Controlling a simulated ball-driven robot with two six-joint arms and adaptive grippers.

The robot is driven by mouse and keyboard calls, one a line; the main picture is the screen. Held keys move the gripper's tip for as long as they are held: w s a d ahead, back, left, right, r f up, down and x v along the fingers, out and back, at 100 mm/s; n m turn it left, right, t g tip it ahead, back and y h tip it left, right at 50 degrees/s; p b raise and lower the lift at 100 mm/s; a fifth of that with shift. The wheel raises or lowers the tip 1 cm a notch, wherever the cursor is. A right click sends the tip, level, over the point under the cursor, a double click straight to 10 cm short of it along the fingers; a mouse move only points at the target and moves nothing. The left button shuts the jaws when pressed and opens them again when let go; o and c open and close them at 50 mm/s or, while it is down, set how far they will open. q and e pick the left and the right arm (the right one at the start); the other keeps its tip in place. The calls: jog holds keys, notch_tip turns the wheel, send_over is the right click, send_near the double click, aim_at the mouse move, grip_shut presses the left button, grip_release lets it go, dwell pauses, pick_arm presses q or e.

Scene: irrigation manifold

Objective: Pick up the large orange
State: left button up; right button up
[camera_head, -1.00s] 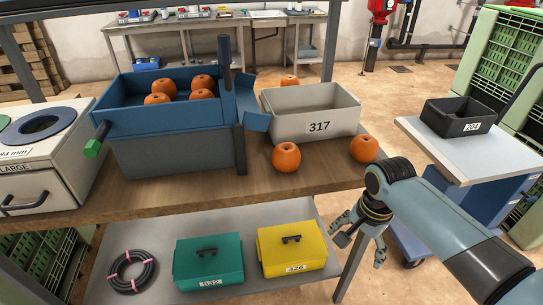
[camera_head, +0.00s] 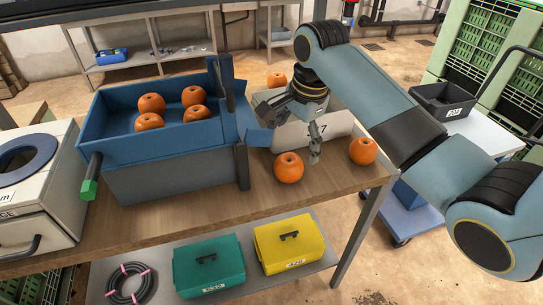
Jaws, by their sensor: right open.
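A third orange (camera_head: 277,80) shows behind the box. Several more oranges (camera_head: 152,104) lie in the blue hopper (camera_head: 120,150). My right gripper (camera_head: 289,132) is open and empty, over the front of the grey box. One finger hangs just right of and behind the front left orange; I cannot tell whether it touches. My left gripper is not in view.
The grey box (camera_head: 345,124) marked 317 is partly hidden by my right arm. The hopper's blue chute (camera_head: 258,137) stands close left of the gripper. Teal (camera_head: 208,266) and yellow (camera_head: 288,243) cases sit on the lower shelf. The bench front (camera_head: 215,209) is clear.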

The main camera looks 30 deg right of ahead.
aim_at(291, 160)
notch_tip(291, 160, down, 4)
jog(key=shift+w+f, duration=0.1)
jog(key=shift+f, duration=0.25)
jog(key=shift+w+f, duration=0.15)
jog(key=shift+f, duration=0.2)
jog(key=f, duration=0.3)
jog(key=w+f, duration=0.1)
jog(key=f, duration=0.1)
jog(key=shift+a, duration=0.25)
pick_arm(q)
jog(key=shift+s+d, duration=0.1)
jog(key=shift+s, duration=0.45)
pick_arm(e)
jog(key=shift+s+r, duration=0.1)
jog(key=c, duration=1.3)
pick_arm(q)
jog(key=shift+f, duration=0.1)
pick_arm(e)
jog(key=shift+o, duration=0.2)
